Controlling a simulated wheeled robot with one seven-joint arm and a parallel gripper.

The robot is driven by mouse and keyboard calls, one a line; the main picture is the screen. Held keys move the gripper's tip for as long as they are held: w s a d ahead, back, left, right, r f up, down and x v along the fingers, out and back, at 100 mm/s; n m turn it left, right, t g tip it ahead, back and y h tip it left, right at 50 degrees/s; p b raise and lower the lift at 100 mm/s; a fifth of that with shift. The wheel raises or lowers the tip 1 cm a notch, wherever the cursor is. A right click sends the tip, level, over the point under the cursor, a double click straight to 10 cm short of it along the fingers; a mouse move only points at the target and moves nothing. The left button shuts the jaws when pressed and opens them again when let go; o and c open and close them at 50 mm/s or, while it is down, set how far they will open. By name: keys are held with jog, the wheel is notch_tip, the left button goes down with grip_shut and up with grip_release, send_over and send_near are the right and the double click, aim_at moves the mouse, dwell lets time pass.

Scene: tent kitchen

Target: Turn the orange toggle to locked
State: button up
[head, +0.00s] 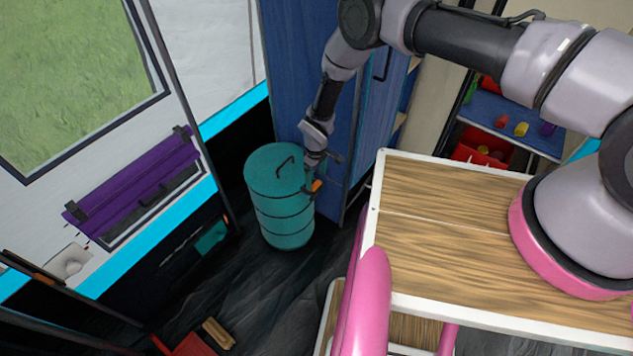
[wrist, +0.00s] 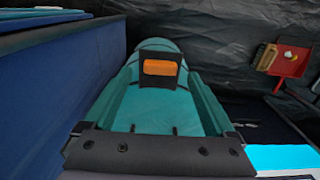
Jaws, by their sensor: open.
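The orange toggle (wrist: 160,68) sits on a dark plate (wrist: 158,81) in the middle of the wrist view, with its long side across the picture. In the head view the orange toggle (head: 316,186) is a small spot at the right side of a teal barrel (head: 267,202). My gripper (head: 320,170) is open beside the barrel, close to the toggle. In the wrist view my gripper (wrist: 158,92) points at the toggle, which lies between the two sides of the jaws. I cannot tell whether it touches the toggle. No lock marking is readable.
A blue cabinet (head: 325,90) stands right behind the barrel. A wooden-topped table (head: 440,250) with a pink rail (head: 374,300) is to the right. A red dustpan-like object (head: 190,345) lies on the dark floor (head: 240,290). A purple wall panel (head: 135,185) is at left.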

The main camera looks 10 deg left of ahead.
aim_at(315, 191)
jog(key=shift+f, duration=1.45)
jog(key=c, duration=1.4)
